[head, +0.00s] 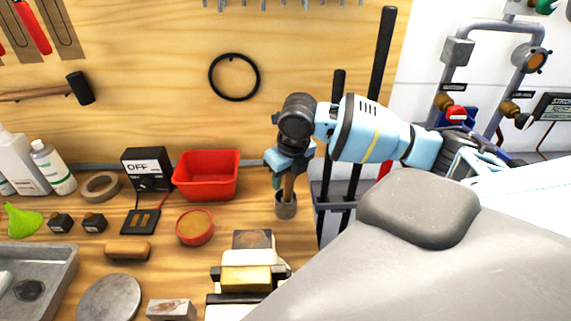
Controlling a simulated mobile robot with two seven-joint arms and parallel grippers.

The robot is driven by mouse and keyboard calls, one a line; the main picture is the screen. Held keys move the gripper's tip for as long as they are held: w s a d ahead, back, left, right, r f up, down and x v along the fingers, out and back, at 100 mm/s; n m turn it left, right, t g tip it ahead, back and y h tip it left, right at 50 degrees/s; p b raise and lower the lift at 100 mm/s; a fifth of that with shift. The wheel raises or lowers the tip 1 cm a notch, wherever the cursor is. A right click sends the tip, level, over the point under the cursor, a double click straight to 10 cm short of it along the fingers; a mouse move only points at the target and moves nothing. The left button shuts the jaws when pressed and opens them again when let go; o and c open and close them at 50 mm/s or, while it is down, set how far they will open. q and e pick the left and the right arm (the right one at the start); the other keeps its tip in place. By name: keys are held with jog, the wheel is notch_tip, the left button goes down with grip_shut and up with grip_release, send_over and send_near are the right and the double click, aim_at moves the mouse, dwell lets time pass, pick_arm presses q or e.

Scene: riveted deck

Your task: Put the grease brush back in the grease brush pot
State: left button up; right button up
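The grease brush pot (286,210) is a small grey cup standing on the wooden bench, just left of the black upright bars. The grease brush (289,186) shows as a brown wooden handle, nearly upright, with its lower end at the pot's mouth; its bristles are hidden. My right gripper (284,178) points down over the pot, around or beside the handle's upper part. One fingertip shows just left of the handle; the other is hidden, so I cannot tell whether it grips. My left gripper is not in view.
A red bin (206,176) and a round red-rimmed tin (195,227) stand left of the pot. A vice-like block (246,279) is in front. Black upright bars (351,185) stand close on the right. A black ring (234,99) hangs on the board behind.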

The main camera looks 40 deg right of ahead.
jog(key=shift+o, duration=0.6)
jog(key=v, duration=0.8)
jog(key=shift+f, duration=0.1)
dwell(0.4)
